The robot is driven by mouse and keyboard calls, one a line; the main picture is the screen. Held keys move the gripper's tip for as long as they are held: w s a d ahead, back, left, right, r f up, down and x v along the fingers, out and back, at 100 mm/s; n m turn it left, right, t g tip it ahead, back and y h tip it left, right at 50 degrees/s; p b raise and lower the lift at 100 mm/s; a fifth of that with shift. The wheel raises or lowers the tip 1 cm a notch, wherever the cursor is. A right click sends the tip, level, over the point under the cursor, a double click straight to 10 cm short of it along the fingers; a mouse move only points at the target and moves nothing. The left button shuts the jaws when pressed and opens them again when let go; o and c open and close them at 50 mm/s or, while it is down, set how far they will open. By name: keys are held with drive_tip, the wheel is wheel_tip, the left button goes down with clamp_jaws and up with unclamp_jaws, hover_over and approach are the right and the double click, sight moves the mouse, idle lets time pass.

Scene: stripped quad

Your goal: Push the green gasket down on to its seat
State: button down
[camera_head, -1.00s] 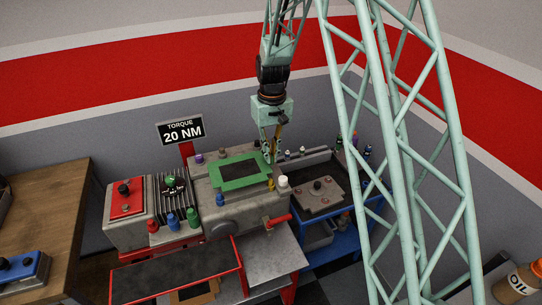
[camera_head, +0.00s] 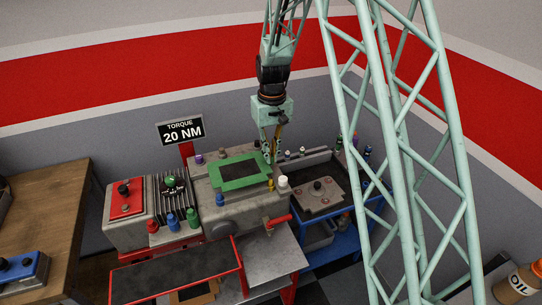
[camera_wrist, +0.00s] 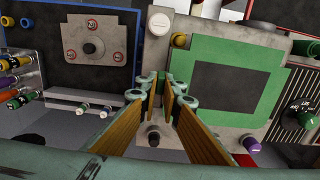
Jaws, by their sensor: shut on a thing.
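The green gasket (camera_head: 261,179) is a flat rectangular frame with a dark opening. It lies on top of the grey housing (camera_head: 243,204), and it also shows in the wrist view (camera_wrist: 222,49). My gripper (camera_head: 269,160) is at its right edge in the head view. In the wrist view my gripper's (camera_wrist: 162,88) yellow-lined fingers are close together at the gasket's left edge, shut on it. The fingers hide part of that edge. I cannot tell whether any gap is left between the gasket and its seat.
A white cap (camera_head: 283,182), a yellow knob (camera_head: 271,184) and a blue knob (camera_head: 220,200) stand around the gasket. A red-handled crank (camera_head: 279,220) juts out in front. A blue cart (camera_head: 344,235) with a grey plate stands to the right. A torque sign (camera_head: 182,131) stands behind.

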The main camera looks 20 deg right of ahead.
drive_tip(key=shift+f+b, duration=1.25)
drive_tip(key=shift+f, duration=0.8)
idle(0.8)
drive_tip(key=c, duration=2.7)
unclamp_jaws()
drive_tip(key=shift+c, duration=0.2)
drive_tip(key=shift+r, duration=0.1)
drive_tip(key=shift+d+r, duration=0.1)
drive_tip(key=shift+r, duration=5.8)
drive_tip(key=shift+r, duration=0.1)
